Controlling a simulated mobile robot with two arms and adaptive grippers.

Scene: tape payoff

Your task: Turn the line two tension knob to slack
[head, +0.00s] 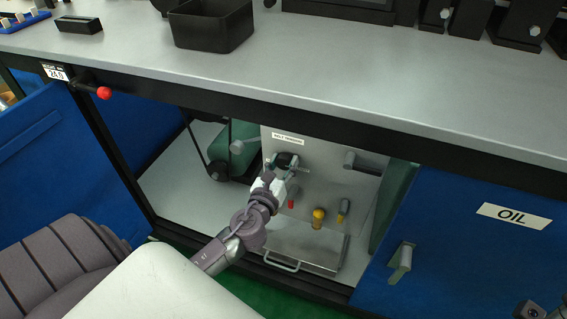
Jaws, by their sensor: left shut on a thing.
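My left gripper (286,172) reaches under the bench to a grey panel (325,182). It is shut on a dark knob (288,159) at the upper left of the panel, and its fingers partly cover the knob. Which line this knob belongs to and where it points cannot be read. A grey handle (361,164) sits to its right. Below are a red knob (291,203), a yellow knob (318,218) and a small grey and yellow fitting (343,210).
The bench top (300,72) overhangs the bay. A metal tray (298,246) with a handle lies below the panel. A blue door marked OIL (460,245) is at the right. A red-tipped lever (103,92) sticks out at the left.

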